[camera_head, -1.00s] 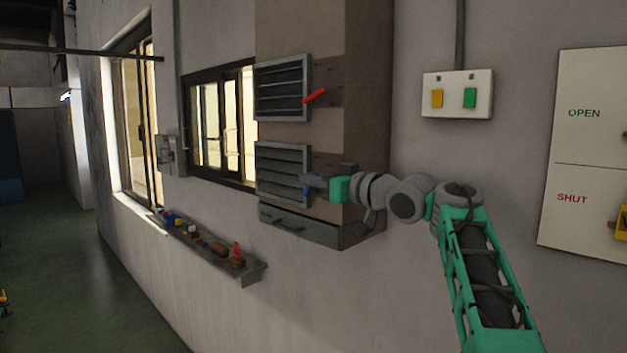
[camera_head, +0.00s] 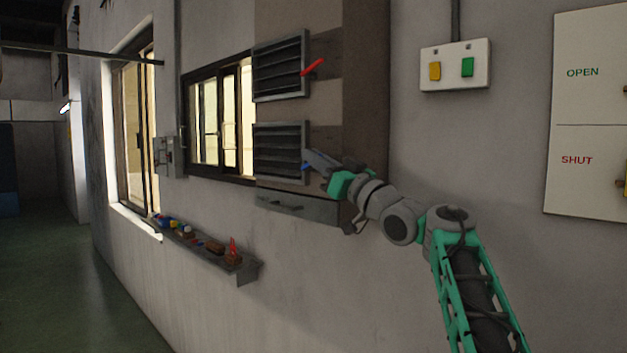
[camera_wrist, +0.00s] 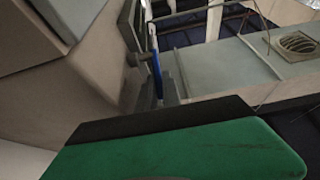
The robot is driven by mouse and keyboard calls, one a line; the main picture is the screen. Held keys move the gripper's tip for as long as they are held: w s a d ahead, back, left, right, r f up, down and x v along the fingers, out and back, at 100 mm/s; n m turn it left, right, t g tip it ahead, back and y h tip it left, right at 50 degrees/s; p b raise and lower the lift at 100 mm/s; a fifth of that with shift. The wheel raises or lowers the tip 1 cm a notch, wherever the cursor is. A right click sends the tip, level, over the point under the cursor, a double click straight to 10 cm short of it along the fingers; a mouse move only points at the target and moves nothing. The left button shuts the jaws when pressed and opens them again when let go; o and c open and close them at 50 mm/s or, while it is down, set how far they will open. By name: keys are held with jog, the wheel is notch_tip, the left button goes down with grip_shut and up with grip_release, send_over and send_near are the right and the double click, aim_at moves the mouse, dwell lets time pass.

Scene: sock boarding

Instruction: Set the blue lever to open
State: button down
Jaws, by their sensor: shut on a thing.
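The blue lever (camera_head: 306,167) is at the right edge of the lower louvred vent (camera_head: 280,152) on the wall box. Most of it is hidden by my gripper in the head view. My gripper (camera_head: 311,161) is at the lever, tilted with its tip up to the left, and shut on it. In the wrist view the blue lever (camera_wrist: 157,74) is a thin upright strip beyond the green gripper body, close by the vent's edge. The lever's exact angle is hard to tell.
A red lever (camera_head: 312,67) sits on the upper vent (camera_head: 279,66). A grey drawer-like ledge (camera_head: 297,205) juts out below. A shelf with small items (camera_head: 245,268) is lower left. A switch plate (camera_head: 455,65) and an OPEN/SHUT board (camera_head: 588,115) are right.

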jog(key=shift+s+f+t+y+b, duration=0.1)
jog(key=shift+f+t+y+b, duration=0.45)
jog(key=shift+b, duration=0.7)
jog(key=shift+d+b, duration=0.1)
jog(key=shift+b, duration=0.2)
jog(key=shift+r+t+y, duration=0.1)
jog(key=shift+t+y, duration=0.15)
jog(key=c, duration=1.5)
grip_release()
jog(key=shift+s, duration=0.1)
jog(key=shift+d, duration=0.1)
jog(key=b+v, duration=0.4)
jog(key=v, duration=0.3)
jog(key=shift+s+d, duration=0.2)
jog(key=shift+s, duration=0.05)
